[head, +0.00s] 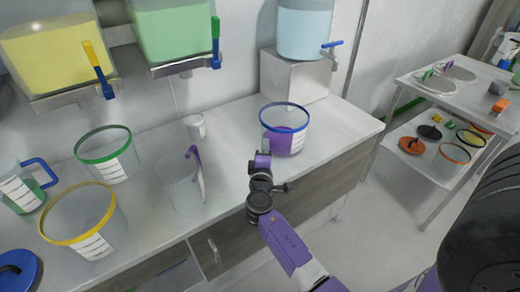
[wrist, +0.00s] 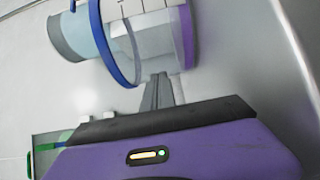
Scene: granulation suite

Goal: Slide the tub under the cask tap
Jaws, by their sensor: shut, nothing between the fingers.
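A clear tub (head: 284,132) with a blue rim and purple lower part stands upright on the counter. A light blue cask (head: 303,28) sits on a steel block behind it, with a blue tap (head: 331,50) sticking out to the right. The tub is in front of the block, to the left of the tap. My gripper (head: 268,148) is shut and empty at the tub's near left side. In the wrist view, my fingers (wrist: 157,90) are together close to the tub (wrist: 150,38); I cannot tell whether they touch it.
A white cup (head: 195,126), a clear jug (head: 184,188) with a purple handle, a green-rimmed tub (head: 105,155) and a yellow-rimmed tub (head: 85,222) stand to the left. Yellow and green tanks hang above. Counter to the tub's right is clear up to its edge. A cart (head: 440,92) stands farther right.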

